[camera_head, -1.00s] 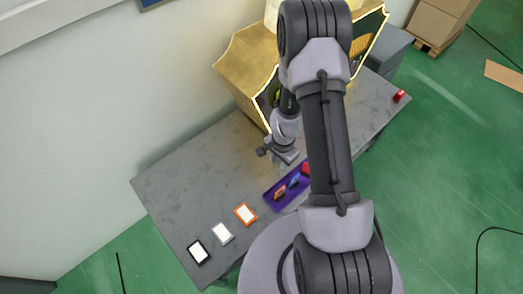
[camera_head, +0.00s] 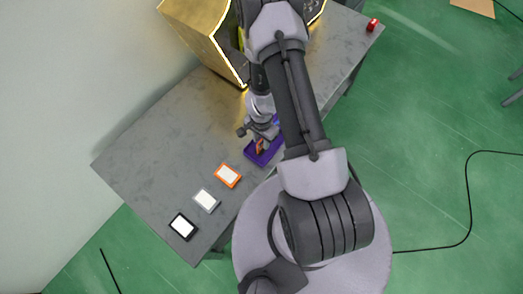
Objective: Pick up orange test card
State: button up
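A purple tray (camera_head: 253,157) stands on the grey table. A small orange piece (camera_head: 260,146) stands upright in it, and a bit of blue shows at its far end. My gripper (camera_head: 261,139) points down right over the tray, at the top of the orange piece. Its fingers are too small and partly hidden, so I cannot tell whether they touch or hold it. A white card with an orange frame (camera_head: 228,176) lies flat on the table left of the tray, apart from my gripper.
A grey-framed card (camera_head: 206,200) and a black-framed card (camera_head: 183,226) lie in a row along the grey table (camera_head: 145,150). A gold cabinet (camera_head: 197,27) stands at the back. A red object (camera_head: 373,25) sits at the far right end. The table's left part is clear.

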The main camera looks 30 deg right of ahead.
aim_at(261, 144)
notch_tip(261, 144, down, 3)
jog(key=shift+f+b, duration=0.1)
jog(key=shift+b, duration=0.75)
jog(key=shift+r, duration=0.3)
jog(key=shift+c, duration=0.2)
grip_shut()
jog(key=shift+r+p, duration=0.1)
jog(key=shift+p, duration=0.25)
